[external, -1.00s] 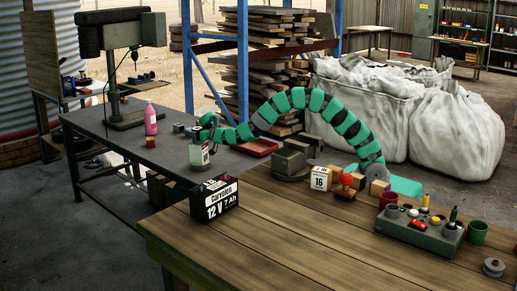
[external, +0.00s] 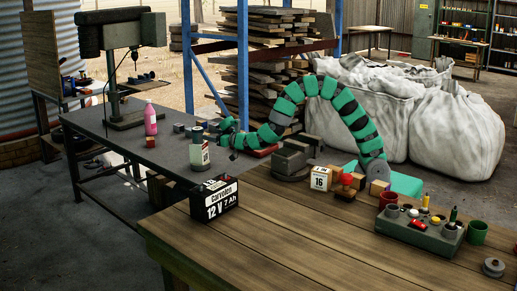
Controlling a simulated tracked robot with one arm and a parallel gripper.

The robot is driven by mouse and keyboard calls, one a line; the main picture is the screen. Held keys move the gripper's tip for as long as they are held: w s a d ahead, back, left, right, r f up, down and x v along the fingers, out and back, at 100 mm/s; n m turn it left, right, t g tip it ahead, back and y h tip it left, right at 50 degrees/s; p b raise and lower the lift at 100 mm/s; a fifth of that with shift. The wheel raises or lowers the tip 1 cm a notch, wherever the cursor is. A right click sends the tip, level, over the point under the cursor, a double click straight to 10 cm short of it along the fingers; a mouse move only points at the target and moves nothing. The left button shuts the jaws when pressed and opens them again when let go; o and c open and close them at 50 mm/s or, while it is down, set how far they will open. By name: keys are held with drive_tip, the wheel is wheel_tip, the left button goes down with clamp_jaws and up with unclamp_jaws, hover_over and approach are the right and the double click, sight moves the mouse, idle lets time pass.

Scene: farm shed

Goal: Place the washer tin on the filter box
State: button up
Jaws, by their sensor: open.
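The pair stands near the right front edge of the dark metal bench. The picture is too small to read the box's label.
A battery (external: 214,198) stands on the wooden table's (external: 290,240) left corner. A vise (external: 293,160) and a cube marked 16 (external: 320,178) are at the right.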

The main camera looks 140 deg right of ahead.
drive_tip(key=shift+a, duration=0.15)
drive_tip(key=shift+w+r, duration=0.1)
drive_tip(key=w+a+r+n+t+y, duration=0.2)
drive_tip(key=w+a+r+t, duration=0.2)
drive_tip(key=w+a+r, duration=0.4)
drive_tip(key=w+a+r+n+t+y, duration=0.15)
drive_tip(key=w+a+r+t, duration=0.25)
drive_tip(key=w+r, duration=0.45)
drive_tip(key=w+a+r+n+t+y, duration=0.25)
drive_tip(key=w+a+r, duration=0.25)
drive_tip(key=a, duration=0.3)
drive_tip(key=w+a+r+n+t+y, duration=0.25)
drive_tip(key=w+a+r, duration=0.25)
drive_tip(key=a, duration=0.4)
drive_tip(key=s+a+r+n+y, duration=0.25)
drive_tip(key=a+r, duration=0.45)
drive_tip(key=a, duration=0.4)
drive_tip(key=s+a+r+n+y, duration=0.15)
drive_tip(key=a+r+y, duration=0.25)
drive_tip(key=a+r, duration=0.5)
drive_tip(key=s+a+r+n+y, duration=0.2)
drive_tip(key=s+a+r, duration=0.3)
drive_tip(key=s+a, duration=0.6)
drive_tip(key=a+n, duration=0.1)
drive_tip(key=a, duration=0.2)
drive_tip(key=shift+s+n+y, duration=0.15)
drive_tip(key=shift+n+y, duration=0.2)
drive_tip(key=shift+y, duration=0.05)
